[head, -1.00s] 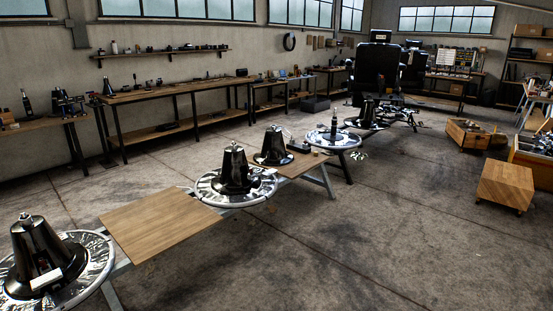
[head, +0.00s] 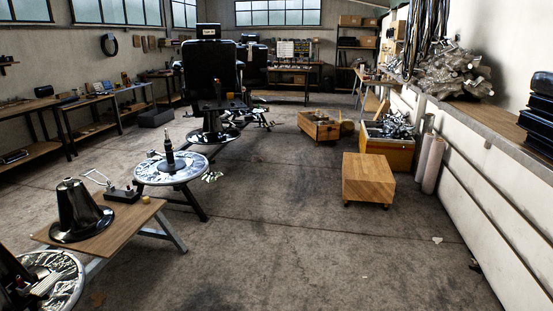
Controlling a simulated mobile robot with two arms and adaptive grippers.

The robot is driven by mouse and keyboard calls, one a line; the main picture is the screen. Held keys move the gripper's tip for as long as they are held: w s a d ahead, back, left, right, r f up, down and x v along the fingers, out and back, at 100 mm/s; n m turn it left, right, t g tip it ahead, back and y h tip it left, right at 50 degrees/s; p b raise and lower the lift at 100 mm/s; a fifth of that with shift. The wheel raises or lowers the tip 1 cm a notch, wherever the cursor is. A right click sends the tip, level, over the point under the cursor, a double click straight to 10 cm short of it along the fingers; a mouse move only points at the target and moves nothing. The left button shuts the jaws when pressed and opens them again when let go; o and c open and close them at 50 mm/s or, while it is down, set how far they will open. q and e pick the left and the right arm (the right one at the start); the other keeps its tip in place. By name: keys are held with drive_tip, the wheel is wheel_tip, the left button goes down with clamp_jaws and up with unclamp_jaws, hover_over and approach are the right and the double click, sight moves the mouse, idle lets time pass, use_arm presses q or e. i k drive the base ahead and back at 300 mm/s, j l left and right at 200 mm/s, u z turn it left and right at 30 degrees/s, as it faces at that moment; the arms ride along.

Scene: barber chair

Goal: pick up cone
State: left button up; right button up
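A black, glossy cone-shaped object (head: 78,212) with a flared base stands upright on a wooden tabletop (head: 128,222) at the lower left of the head view. A second dark cone-like object (head: 14,284) is cut off by the lower left corner and rests on a round silver top (head: 66,280). A dark slim bottle-like object (head: 170,150) stands on another round silver table (head: 150,172) farther back. Neither of my grippers shows in the head view.
A black barber chair (head: 212,80) stands at the back left. A wooden box (head: 369,178), a crate of metal parts (head: 388,150) and a lower crate (head: 318,126) sit on the right. A white wall ledge (head: 470,175) runs along the right. The middle floor (head: 270,230) is clear.

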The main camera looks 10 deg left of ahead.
sight(81, 219)
drive_tip(key=i+j+u, duration=0.15)
drive_tip(key=i+u, duration=0.2)
drive_tip(key=i, duration=0.2)
drive_tip(key=i+u, duration=0.3)
drive_tip(key=i, duration=0.3)
drive_tip(key=i+l+u, duration=0.2)
drive_tip(key=i+u, duration=0.15)
drive_tip(key=i, duration=0.2)
drive_tip(key=i+l+u, duration=0.35)
drive_tip(key=i, duration=0.2)
